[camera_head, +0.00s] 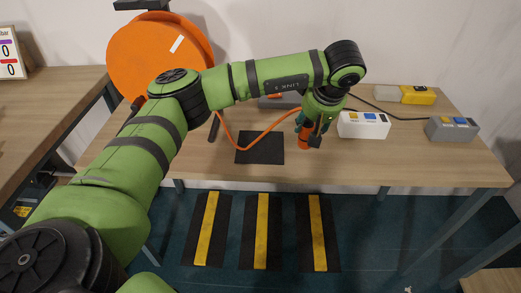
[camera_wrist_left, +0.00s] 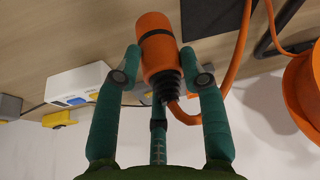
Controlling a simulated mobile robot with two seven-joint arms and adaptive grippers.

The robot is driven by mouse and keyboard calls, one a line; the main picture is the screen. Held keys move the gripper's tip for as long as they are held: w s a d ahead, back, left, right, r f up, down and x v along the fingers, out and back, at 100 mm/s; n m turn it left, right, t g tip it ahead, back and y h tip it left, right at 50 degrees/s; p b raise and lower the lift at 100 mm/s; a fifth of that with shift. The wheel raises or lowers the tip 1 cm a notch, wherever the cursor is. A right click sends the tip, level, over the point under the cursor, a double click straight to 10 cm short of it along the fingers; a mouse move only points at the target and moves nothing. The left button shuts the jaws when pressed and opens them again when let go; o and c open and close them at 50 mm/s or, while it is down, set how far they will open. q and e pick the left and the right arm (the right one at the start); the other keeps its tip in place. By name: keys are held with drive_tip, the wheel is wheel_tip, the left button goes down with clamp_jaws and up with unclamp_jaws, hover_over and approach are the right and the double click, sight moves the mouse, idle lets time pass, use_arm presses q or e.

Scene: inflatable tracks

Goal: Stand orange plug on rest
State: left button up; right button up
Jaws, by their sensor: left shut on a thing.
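The orange plug (camera_head: 304,139) is held in my left gripper (camera_head: 309,129), over the table right of a black mat (camera_head: 259,149). In the left wrist view the plug (camera_wrist_left: 157,48) is an orange cylinder with a ribbed black collar, between the green fingers of my left gripper (camera_wrist_left: 163,72). An orange cable (camera_head: 243,145) runs from it to the left. I cannot tell whether its end touches the table. A grey block (camera_head: 283,106) with some orange on it is partly hidden behind my arm; I cannot tell if it is the rest. My right gripper is out of view.
A white box with buttons (camera_head: 363,125) stands close right of the plug. A grey button box (camera_head: 452,129) and a yellow-and-grey block (camera_head: 417,95) are farther right. A large orange reel (camera_head: 150,55) is at the back left. The table's (camera_head: 400,170) front strip is clear.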

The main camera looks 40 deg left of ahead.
use_arm(q)
wheel_tip(320, 180, up, 3)
drive_tip(key=w+a+n, duration=0.1)
drive_tip(key=w+n, duration=0.2)
drive_tip(key=n+g+y, duration=0.1)
drive_tip(key=g, duration=0.1)
hover_over(263, 147)
wheel_tip(263, 147, down, 9)
drive_tip(key=shift+r, duration=0.1)
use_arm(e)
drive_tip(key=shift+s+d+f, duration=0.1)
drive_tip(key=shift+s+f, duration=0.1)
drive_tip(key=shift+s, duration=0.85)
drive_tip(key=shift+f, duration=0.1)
use_arm(q)
drive_tip(key=o, duration=1.2)
